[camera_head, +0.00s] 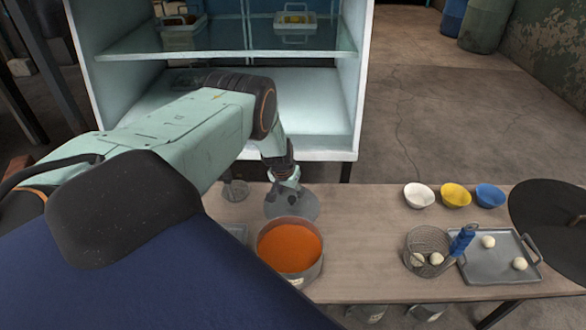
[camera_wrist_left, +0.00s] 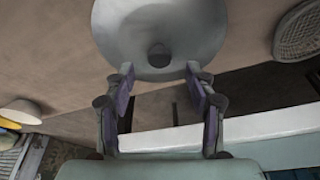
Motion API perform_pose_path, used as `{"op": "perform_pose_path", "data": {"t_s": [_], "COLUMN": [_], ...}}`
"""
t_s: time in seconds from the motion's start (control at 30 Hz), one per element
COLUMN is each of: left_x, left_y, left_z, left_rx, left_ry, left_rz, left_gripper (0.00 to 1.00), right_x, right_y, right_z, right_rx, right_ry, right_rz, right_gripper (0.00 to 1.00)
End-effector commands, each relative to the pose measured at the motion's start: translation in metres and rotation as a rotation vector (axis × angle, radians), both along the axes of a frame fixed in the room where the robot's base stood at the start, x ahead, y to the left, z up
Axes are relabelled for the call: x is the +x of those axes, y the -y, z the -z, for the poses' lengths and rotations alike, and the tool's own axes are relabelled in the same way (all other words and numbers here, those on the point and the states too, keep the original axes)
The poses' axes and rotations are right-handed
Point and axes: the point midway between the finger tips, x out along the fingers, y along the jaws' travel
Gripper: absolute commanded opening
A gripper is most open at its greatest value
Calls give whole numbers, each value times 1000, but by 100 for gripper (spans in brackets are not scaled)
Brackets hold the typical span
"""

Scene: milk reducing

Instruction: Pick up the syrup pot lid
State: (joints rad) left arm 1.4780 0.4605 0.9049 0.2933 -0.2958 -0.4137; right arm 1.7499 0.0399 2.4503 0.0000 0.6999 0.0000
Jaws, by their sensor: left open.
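The syrup pot (camera_head: 290,250) stands open on the wooden table in the head view, with orange syrup in it. A round grey lid (camera_head: 300,208) is just behind the pot. My left gripper (camera_head: 285,186) is over this lid, partly hidden by its own wrist. My right gripper is not in view.
A glass-shelved cabinet (camera_head: 352,75) stands behind the table (camera_head: 360,240). White (camera_head: 418,195), yellow (camera_head: 455,195) and blue (camera_head: 490,195) bowls, a wire basket (camera_head: 425,242), a tray with white balls (camera_head: 492,272) and a dark disc (camera_head: 560,215) are to the right. The table's middle is clear.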

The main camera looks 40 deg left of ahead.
Motion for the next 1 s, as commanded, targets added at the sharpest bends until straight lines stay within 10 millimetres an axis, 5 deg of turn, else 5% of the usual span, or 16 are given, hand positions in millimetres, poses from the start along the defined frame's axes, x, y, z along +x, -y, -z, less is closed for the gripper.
{"op": "perform_pose_path", "data": {"t_s": [0.3,0.67,1.0], "left_x": [12,16,16], "left_y": [-2,-2,-2], "left_z": [37,40,40], "left_rx": [1,-1,0], "left_ry": [-1,-1,-1], "left_rz": [1,0,0], "left_gripper": [55,55,28], "right_x": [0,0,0], "right_y": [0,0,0], "right_z": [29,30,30], "right_rx": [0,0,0], "right_ry": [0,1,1], "right_rz": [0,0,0], "right_gripper": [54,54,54]}}
